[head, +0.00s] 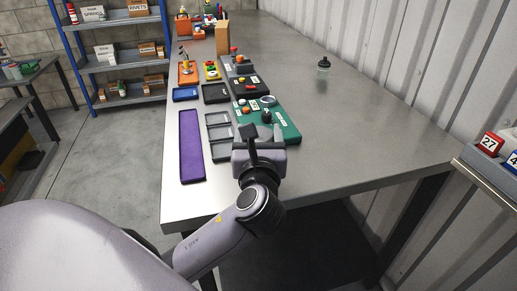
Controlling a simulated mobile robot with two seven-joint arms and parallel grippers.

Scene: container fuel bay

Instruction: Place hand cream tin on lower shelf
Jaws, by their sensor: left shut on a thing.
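My left gripper (262,133) is over the near end of the green tray (288,133) on the metal bench. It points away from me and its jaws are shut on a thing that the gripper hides. I cannot make out a hand cream tin for certain. A blue-framed rack (85,55) stands at the back left, with boxes on its shelves. Its lower shelf (112,103) holds several small cartons and has some bare surface. My right gripper is not in view.
Open floor (110,150) lies between bench and rack. A corrugated wall is at right.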

